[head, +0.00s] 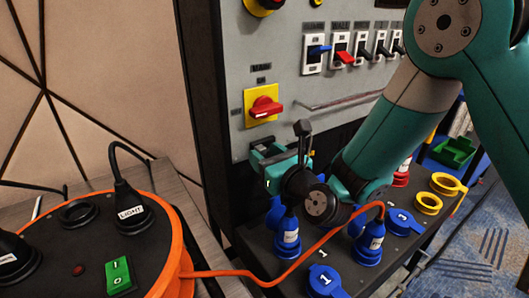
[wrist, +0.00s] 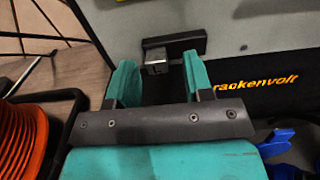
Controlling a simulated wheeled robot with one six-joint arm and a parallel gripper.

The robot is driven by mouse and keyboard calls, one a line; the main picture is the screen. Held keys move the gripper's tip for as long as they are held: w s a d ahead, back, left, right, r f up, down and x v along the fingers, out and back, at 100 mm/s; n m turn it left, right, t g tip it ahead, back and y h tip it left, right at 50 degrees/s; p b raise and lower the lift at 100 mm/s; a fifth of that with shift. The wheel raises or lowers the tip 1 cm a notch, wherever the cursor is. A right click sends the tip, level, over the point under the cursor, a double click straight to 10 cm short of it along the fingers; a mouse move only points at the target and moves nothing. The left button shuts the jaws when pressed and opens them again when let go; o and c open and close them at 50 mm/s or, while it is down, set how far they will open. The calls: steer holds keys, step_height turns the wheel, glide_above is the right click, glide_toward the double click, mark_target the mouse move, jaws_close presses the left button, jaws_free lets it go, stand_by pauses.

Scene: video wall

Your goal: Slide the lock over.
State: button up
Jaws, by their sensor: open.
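A small latch, which looks like the lock, is on the grey panel in the wrist view. It has a dark horizontal bar (wrist: 185,44) and a metallic block (wrist: 156,66) at its left part. My gripper (wrist: 157,78) is open, with one teal finger on each side of the block as seen there. I cannot tell whether either finger touches it. In the head view my gripper (head: 280,165) is at the lower left of the cabinet front, below the red and yellow main switch (head: 263,106). The latch is mostly hidden there by my gripper.
Blue plugs and sockets (head: 325,281) stand on the ledge below my gripper. An orange cable (head: 325,240) runs from them to the cable reel (head: 160,235) at left. Several toggle switches (head: 343,52) are higher on the panel. Yellow lettering (wrist: 255,83) is right of the fingers.

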steer(key=shift+a, duration=0.1)
steer(key=shift+c, duration=0.2)
jaws_close()
steer(key=w+d+b, duration=0.2)
steer(key=d+b, duration=0.1)
steer(key=shift+w+d+f, duration=0.1)
steer(key=shift+d, duration=0.1)
steer(key=shift+o, duration=0.2)
jaws_free()
steer(key=shift+d, duration=0.2)
steer(key=shift+a, duration=0.15)
